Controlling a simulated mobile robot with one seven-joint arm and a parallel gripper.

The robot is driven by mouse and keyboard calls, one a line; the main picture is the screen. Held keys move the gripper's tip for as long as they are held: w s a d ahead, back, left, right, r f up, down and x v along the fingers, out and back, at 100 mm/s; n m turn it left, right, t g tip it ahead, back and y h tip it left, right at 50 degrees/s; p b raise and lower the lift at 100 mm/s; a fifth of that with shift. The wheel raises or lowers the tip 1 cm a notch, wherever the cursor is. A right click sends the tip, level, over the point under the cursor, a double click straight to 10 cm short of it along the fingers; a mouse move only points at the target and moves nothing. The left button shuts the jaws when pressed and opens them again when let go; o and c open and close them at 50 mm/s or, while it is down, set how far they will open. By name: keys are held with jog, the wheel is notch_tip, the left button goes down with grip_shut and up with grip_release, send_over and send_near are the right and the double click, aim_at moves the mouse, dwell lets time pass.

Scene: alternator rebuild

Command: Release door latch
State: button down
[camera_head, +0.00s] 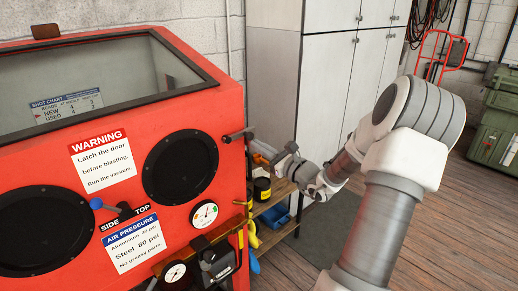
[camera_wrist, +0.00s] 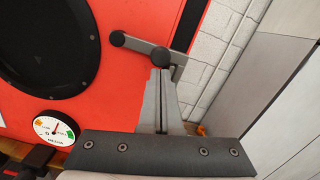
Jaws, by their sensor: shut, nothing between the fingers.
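The door latch (camera_head: 238,134) is a dark grey lever with round ends on the right edge of the red blast cabinet (camera_head: 225,95). In the wrist view the latch (camera_wrist: 138,47) slants from a small round end at upper left to a larger round knob, with a grey bracket behind it. My gripper (camera_wrist: 161,75) is shut and empty, with its fingertips just below the knob in the picture. I cannot tell whether they touch it. In the head view my gripper (camera_head: 260,150) is small, at the cabinet's right side beside the latch.
A wooden shelf (camera_head: 272,218) with cans and a blue bin stands right of the cabinet. Grey lockers (camera_head: 325,70) are behind it. The cabinet front has a round glove port (camera_head: 180,166) and a gauge (camera_head: 204,215). Open floor lies at the right.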

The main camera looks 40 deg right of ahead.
jog(key=shift+r+n+b, duration=0.25)
jog(key=shift+n+b, duration=0.1)
jog(key=shift+n, duration=0.15)
jog(key=a+r+n+b, duration=0.1)
jog(key=r+n+b, duration=0.3)
jog(key=n+b, duration=0.3)
jog(key=a+r+n+g+y+b, duration=0.1)
jog(key=a+r+n+b, duration=0.1)
jog(key=n+b, duration=0.6)
jog(key=r+b, duration=0.1)
jog(key=b, duration=0.4)
jog(key=shift+r, duration=0.4)
jog(key=shift+s+a+r, duration=0.1)
jog(key=shift+a, duration=0.05)
